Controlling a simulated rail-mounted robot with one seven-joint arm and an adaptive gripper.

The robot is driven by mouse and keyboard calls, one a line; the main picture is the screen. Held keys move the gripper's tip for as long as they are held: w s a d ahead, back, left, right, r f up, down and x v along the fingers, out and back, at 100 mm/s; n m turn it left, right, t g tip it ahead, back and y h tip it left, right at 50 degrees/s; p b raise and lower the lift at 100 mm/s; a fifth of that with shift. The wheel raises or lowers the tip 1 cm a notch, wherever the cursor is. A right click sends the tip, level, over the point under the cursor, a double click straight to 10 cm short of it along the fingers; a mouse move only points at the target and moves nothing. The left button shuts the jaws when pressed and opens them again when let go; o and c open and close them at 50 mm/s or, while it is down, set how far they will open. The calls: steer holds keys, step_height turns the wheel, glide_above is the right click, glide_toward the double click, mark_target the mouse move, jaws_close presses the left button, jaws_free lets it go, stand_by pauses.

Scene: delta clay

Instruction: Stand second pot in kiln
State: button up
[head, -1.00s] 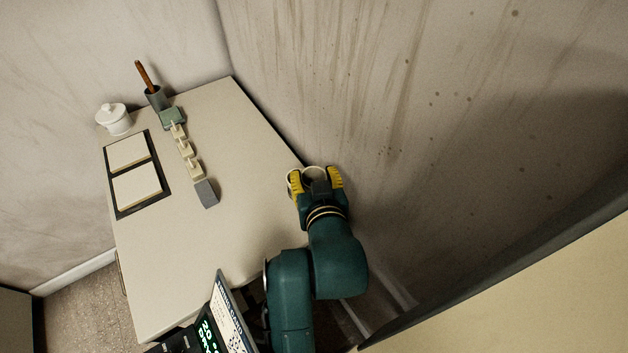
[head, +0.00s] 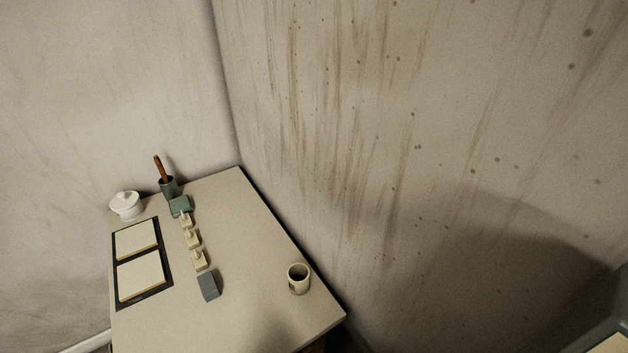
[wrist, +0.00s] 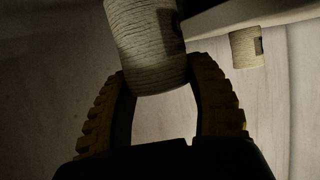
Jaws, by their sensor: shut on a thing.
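A ribbed, cream-coloured pot (wrist: 147,42) is between the fingers of my gripper (wrist: 160,74) in the wrist view. The gripper is shut on it, with one yellow-and-black finger on each side; the pot's top is cut off by the picture edge. Another cream pot (head: 299,279) stands upright on the table near its right edge in the head view. A similar pot with a dark mark (wrist: 246,49) shows farther off at the right of the wrist view, apart from my gripper. My gripper is outside the head view. I cannot make out the kiln.
The table (head: 250,235) has clear room in its middle.

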steer(key=s+a+f+n+y, duration=0.3)
steer(key=s+a+f+y, duration=0.1)
steer(key=a, duration=0.2)
step_height(320, 180, up, 35)
steer(key=w+p, duration=0.2)
steer(key=p, duration=3.6)
steer(key=shift+w+a+t, duration=0.2)
steer(key=shift+t, duration=0.1)
steer(key=shift+f, duration=0.1)
